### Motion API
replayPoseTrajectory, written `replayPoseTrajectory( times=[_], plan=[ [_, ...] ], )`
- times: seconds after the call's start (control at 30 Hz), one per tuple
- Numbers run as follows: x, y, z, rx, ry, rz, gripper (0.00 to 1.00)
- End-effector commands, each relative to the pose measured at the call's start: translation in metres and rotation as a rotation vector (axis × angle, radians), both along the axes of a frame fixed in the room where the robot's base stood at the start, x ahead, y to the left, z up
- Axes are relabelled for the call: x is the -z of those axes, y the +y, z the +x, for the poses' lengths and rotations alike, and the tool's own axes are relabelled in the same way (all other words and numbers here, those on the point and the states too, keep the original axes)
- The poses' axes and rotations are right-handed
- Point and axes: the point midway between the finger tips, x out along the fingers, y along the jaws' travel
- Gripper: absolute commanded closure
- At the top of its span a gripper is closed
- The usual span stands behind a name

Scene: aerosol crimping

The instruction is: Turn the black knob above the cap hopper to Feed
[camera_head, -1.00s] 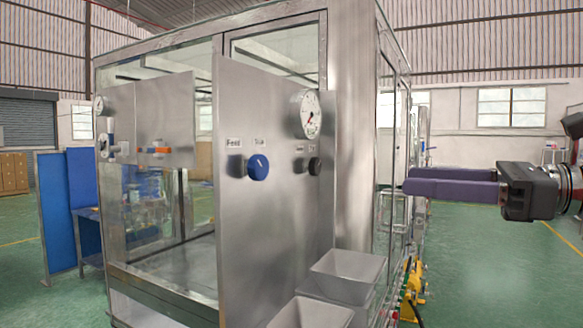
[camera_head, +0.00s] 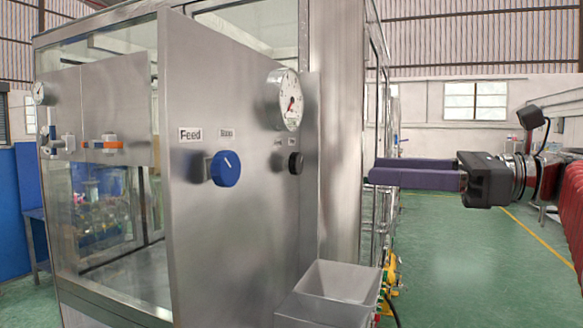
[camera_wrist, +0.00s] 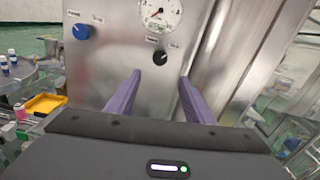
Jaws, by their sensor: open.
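The black knob (camera_head: 295,163) is a small round knob on the steel panel, below the dial gauge and right of the larger blue knob. It also shows in the wrist view (camera_wrist: 160,58), ahead of my fingertips and roughly centred between them. Two small labels sit above it, too small to read, and I cannot tell which one it points at. An open-topped metal bin (camera_head: 308,312), likely the cap hopper, stands below it. My gripper (camera_head: 371,172) has two purple fingers, apart and empty, to the right of the knob; it also shows in the wrist view (camera_wrist: 159,78).
The blue knob (camera_head: 226,168) has Feed and Stop labels above it. The gauge (camera_head: 287,99) sticks out above the black knob. A glazed cabinet stands behind the panel (camera_head: 240,240). Green floor (camera_head: 450,270) lies open to the right.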

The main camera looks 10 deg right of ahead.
Motion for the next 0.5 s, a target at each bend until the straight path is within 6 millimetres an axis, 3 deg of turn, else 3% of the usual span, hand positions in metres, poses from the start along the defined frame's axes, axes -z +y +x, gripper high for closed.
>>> replayPoseTrajectory(
  times=[0.5],
  plan=[
    [0.000, 0.041, 0.029, -0.002, 0.000, 0.000, 0.52]
  ],
)
